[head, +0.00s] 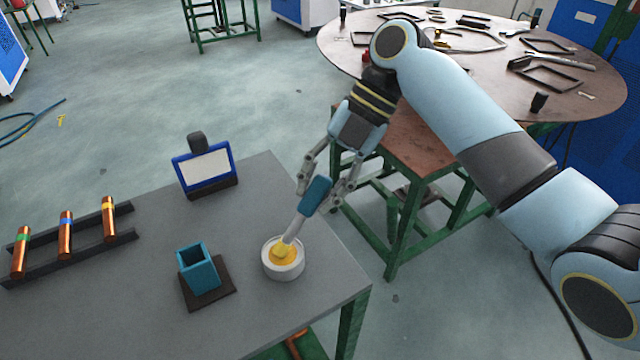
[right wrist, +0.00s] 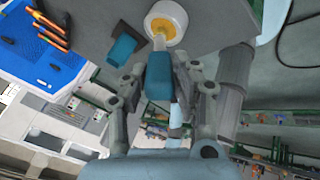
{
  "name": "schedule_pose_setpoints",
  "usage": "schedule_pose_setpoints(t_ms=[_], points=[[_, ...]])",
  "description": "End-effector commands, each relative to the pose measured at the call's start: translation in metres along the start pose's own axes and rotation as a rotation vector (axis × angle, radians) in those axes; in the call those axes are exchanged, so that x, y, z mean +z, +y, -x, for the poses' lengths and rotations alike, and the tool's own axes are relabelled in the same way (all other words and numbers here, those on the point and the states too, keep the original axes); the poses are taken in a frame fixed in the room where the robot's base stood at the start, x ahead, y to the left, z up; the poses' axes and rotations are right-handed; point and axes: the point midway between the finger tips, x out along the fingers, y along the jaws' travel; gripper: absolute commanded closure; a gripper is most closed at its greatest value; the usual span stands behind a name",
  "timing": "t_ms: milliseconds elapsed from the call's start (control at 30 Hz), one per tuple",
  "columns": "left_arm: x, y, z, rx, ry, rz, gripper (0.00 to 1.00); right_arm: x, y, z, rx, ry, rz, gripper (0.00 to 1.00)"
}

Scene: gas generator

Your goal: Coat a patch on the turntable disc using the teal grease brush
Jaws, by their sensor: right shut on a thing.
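The teal grease brush (head: 314,195) is held in my right gripper (head: 326,188), which is shut on its teal handle. The brush tilts down to the left, and its tip is in the yellow grease of a white round pot (head: 283,268) on the grey table. In the right wrist view the brush handle (right wrist: 158,77) lies between the fingers and its pale end reaches the pot (right wrist: 168,12). The round turntable disc (head: 480,62) stands at the back right, apart from the brush. My left gripper is not in view.
On the grey table (head: 130,300) stand a teal square cup (head: 199,270) on a dark base, a blue-framed panel (head: 205,167) and a dark rack with copper rods (head: 66,236). Black frames (head: 551,77) and tools lie on the disc. A brown-topped green stand (head: 418,135) is between.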

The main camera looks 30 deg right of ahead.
Motion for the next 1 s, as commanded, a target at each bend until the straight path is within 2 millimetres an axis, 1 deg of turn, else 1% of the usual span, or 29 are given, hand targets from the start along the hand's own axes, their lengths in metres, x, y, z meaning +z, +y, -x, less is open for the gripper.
schedule_pose_setpoints(t_ms=[167,800,900,1000], points=[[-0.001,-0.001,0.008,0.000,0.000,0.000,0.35,-0.004,0.003,0.007,-0.002,0.001,-0.002,1.00],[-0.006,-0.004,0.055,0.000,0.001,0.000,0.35,-0.027,0.026,0.055,-0.001,0.000,0.000,1.00],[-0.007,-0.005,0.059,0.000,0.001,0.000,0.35,-0.029,0.027,0.059,-0.001,0.000,-0.001,1.00],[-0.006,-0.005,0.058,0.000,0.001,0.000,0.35,-0.029,0.027,0.058,-0.001,0.000,-0.001,1.00]])
